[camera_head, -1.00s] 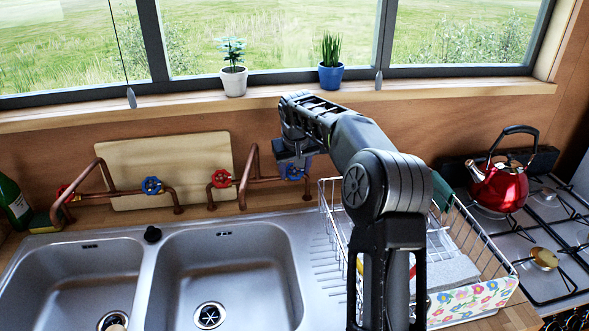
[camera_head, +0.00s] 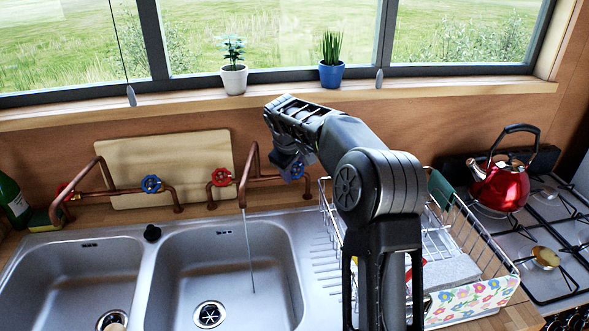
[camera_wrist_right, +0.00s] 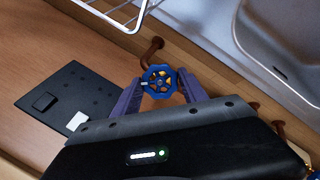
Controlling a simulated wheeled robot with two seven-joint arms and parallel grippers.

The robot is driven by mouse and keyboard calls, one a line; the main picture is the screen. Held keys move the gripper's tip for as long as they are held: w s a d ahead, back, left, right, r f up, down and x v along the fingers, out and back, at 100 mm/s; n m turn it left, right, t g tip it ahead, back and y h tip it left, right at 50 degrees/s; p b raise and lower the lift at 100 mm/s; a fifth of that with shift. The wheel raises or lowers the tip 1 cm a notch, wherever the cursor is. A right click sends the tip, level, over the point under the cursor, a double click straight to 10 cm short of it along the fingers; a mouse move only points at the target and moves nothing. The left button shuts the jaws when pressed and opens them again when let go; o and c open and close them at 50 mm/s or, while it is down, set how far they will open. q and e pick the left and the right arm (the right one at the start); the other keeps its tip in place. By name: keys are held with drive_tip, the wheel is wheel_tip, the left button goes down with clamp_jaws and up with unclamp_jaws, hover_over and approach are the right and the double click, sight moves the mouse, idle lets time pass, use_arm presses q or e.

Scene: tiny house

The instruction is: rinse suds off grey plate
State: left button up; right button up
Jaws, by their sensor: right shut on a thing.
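My right gripper (camera_head: 292,165) is at the right tap's blue valve wheel (camera_head: 297,171). In the right wrist view the gripper (camera_wrist_right: 160,92) has its two fingers on either side of the blue wheel (camera_wrist_right: 159,74), shut on it. A thin stream of water (camera_head: 248,250) runs from the right copper spout (camera_head: 243,190) into the right sink basin (camera_head: 185,262). That basin holds no plate that I can see. I cannot make out the grey plate or any suds for certain. My left gripper is not in view.
A wire dish rack (camera_head: 468,226) stands right of the sinks, partly hidden by my right arm. The left basin (camera_head: 70,270) is beside the right one. A red kettle (camera_head: 502,185) sits on the stove. Potted plants (camera_head: 234,78) stand on the sill.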

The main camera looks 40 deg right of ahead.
drive_tip(key=shift+n, duration=0.8)
drive_tip(key=o, duration=1.4)
drive_tip(key=shift+c, duration=0.2)
drive_tip(key=b+v, duration=0.1)
drive_tip(key=v, duration=0.7)
drive_tip(key=shift+a+b, duration=0.2)
drive_tip(key=shift+b, duration=0.1)
drive_tip(key=shift+f, duration=0.15)
drive_tip(key=shift+f, duration=0.1)
